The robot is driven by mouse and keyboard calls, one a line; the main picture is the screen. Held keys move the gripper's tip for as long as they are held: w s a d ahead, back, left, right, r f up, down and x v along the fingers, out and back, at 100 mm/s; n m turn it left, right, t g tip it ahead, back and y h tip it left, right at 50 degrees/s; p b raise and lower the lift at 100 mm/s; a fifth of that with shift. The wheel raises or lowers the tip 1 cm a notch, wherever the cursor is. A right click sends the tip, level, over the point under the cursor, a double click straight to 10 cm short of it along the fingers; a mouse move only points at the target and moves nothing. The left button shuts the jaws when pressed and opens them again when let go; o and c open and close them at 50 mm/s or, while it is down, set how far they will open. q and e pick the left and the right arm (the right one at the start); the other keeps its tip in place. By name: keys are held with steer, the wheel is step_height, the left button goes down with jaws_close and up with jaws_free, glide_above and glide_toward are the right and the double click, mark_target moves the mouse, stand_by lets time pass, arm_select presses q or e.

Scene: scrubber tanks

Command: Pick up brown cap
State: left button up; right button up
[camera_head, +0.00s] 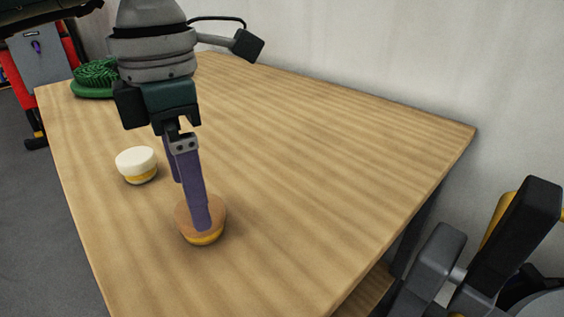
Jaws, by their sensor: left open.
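The brown cap (184,222) sits on the wooden table, brown on top with a yellow lower rim. My left gripper (198,218) points down at it with purple fingers. The nearer finger covers part of the cap's top, and the other finger is mostly hidden behind it. The jaws are open; I cannot tell whether either finger touches the cap. My right gripper is not in view.
A white cap (136,160) with a yellow rim sits left of the brown cap. A green round brush (95,78) lies at the far left of the table (310,140). A black and grey machine part (510,240) stands beyond the right edge. The table's right side is clear.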

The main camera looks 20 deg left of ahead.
mark_target(183, 220)
arm_select(q)
steer(key=f, duration=0.4)
steer(key=shift+d+f+b, duration=0.1)
steer(key=shift+d+b, duration=0.1)
steer(key=shift+b, duration=0.15)
steer(key=shift+c, duration=0.2)
steer(key=c, duration=1.2)
steer(key=shift+c, duration=0.2)
